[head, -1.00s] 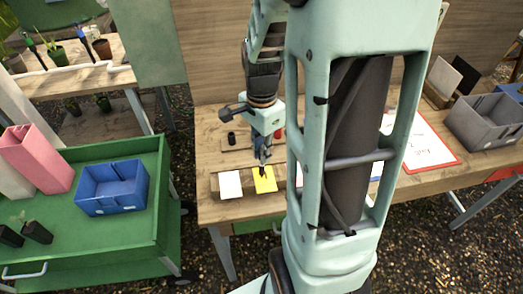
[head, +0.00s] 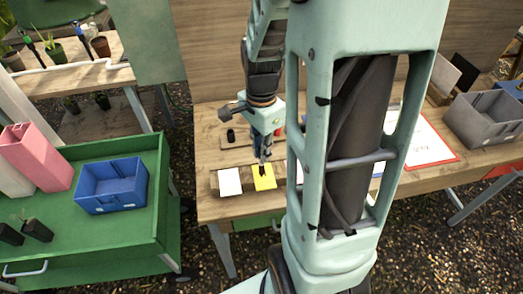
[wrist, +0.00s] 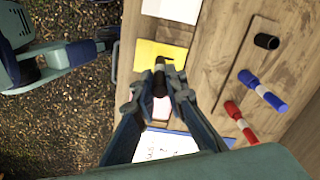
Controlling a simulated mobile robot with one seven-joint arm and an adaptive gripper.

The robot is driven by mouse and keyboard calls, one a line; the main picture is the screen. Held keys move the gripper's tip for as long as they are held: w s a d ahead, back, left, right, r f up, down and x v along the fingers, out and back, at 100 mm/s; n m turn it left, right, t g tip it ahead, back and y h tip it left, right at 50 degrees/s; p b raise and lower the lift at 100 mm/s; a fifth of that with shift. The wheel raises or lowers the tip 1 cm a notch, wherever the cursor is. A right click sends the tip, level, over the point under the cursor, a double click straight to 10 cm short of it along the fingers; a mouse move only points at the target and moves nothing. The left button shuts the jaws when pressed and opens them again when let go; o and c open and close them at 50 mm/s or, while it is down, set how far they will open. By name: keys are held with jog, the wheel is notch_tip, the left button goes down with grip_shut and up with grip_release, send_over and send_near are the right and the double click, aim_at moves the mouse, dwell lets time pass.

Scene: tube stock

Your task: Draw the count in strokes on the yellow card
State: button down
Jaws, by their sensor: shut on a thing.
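The yellow card (head: 265,184) lies on the wooden bench, and it also shows in the wrist view (wrist: 146,50). My gripper (wrist: 160,93) is shut on a black marker (wrist: 160,76), which points down over the yellow card. In the head view my gripper (head: 262,155) is above the card's back part. I cannot tell whether the marker's tip touches the card, and no strokes can be made out on it. A black cap (wrist: 266,41) stands on a wooden holder, with a blue marker (wrist: 262,91) and a red marker (wrist: 240,122) beside it.
A white card (head: 230,182) lies left of the yellow one. A red-bordered sheet (head: 428,143) and a grey bin (head: 484,122) are to the right on the bench. A green cart (head: 120,217) with a blue bin (head: 111,187) stands left, across a gap.

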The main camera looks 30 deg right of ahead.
jog(key=shift+r+p, duration=0.95)
jog(key=shift+r, duration=0.4)
